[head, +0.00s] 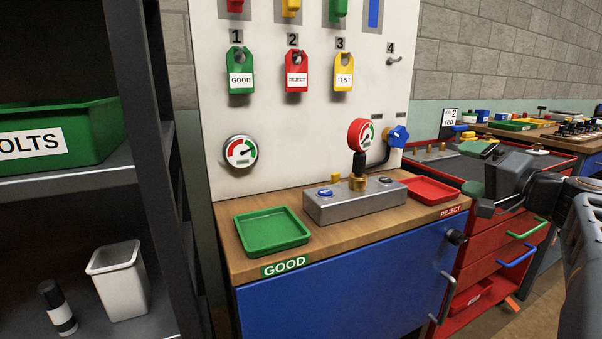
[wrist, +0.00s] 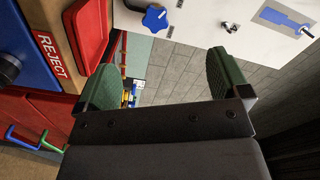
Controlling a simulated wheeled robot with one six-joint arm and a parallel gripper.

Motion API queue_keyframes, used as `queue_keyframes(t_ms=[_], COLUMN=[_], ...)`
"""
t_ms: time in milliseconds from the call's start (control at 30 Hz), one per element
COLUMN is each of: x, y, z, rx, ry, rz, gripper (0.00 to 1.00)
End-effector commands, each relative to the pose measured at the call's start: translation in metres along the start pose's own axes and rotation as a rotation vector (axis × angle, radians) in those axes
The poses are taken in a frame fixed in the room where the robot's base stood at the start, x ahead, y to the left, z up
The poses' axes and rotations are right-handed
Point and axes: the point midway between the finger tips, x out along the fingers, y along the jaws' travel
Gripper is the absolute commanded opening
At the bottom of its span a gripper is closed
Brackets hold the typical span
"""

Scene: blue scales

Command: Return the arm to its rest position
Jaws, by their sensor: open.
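My gripper (head: 478,176) is at the right in the head view, in front of the red tool cabinet and right of the blue bench. Its two green-padded fingers also show in the wrist view (wrist: 161,78), spread wide with nothing between them. My arm comes in from the right edge of the head view. The gripper is apart from the red REJECT tray (head: 432,190), which also shows at the upper left of the wrist view (wrist: 90,25).
Tags hang on the white panel (head: 213,105). A dark shelf (head: 60,185) stands left. The red cabinet (head: 490,245) is close by.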

Motion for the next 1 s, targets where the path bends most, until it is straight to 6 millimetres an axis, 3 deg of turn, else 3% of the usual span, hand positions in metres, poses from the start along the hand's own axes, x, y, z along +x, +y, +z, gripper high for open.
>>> queue_keyframes(t_ms=[33, 367, 667, 867, 1000], x=[0.003, 0.018, 0.026, 0.013, -0.010], y=[-0.009, -0.025, -0.052, -0.087, -0.107], z=[0.002, 0.033, 0.081, 0.132, 0.161], rx=[0.002, 0.008, -0.017, -0.112, -0.232], ry=[-0.015, -0.123, -0.296, -0.489, -0.617], rz=[0.011, 0.127, 0.327, 0.547, 0.701], gripper=[0.94, 0.94, 0.94, 0.94, 0.94])
